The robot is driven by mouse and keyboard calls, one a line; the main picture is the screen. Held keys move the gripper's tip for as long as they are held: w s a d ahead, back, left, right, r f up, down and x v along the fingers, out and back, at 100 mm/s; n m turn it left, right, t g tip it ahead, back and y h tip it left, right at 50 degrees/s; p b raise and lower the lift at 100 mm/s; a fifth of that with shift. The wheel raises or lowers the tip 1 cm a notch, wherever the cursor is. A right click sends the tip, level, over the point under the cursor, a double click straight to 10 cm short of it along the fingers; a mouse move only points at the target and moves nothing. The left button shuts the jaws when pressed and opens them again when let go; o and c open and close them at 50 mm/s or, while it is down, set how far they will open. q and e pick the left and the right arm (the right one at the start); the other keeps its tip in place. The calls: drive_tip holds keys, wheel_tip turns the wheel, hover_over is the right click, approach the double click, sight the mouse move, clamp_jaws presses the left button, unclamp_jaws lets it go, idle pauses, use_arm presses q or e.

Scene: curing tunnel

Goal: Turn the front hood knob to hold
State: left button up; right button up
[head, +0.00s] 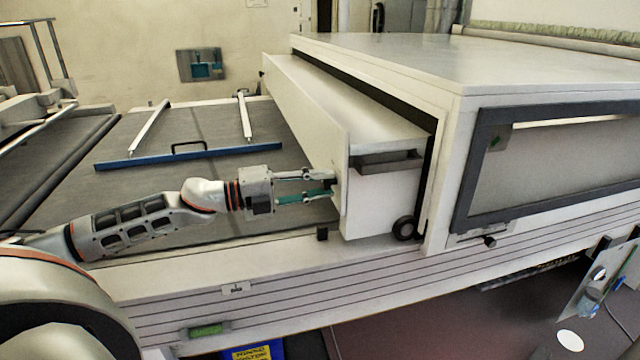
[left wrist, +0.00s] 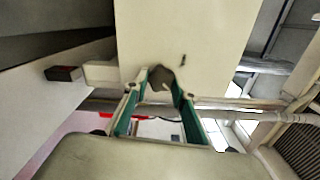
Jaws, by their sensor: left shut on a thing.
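The front hood is a cream-white box with a tall front panel (head: 305,125) at the tunnel's mouth. My left gripper (head: 334,182) reaches in from the left to the lower part of this panel. In the left wrist view its green-sided fingers (left wrist: 160,88) are shut on a small dark grey knob (left wrist: 160,75) on the cream panel. A short dark mark (left wrist: 183,60) shows on the panel beside the knob. The fingertips cover the knob's edges, and I cannot read its setting. My right gripper is not in view.
A black round knob (head: 404,229) is on the hood's side, low down. A blue-edged frame with a handle (head: 190,155) lies on the grey belt (head: 215,120) behind my arm. The tunnel body (head: 455,65) with a dark-framed window (head: 550,155) fills the right.

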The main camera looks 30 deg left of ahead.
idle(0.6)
use_arm(q)
drive_tip(key=o, duration=1.1)
drive_tip(key=shift+s+a, duration=0.1)
drive_tip(key=shift+a, duration=0.05)
drive_tip(key=shift+v, duration=5.85)
drive_tip(key=shift+s, duration=0.1)
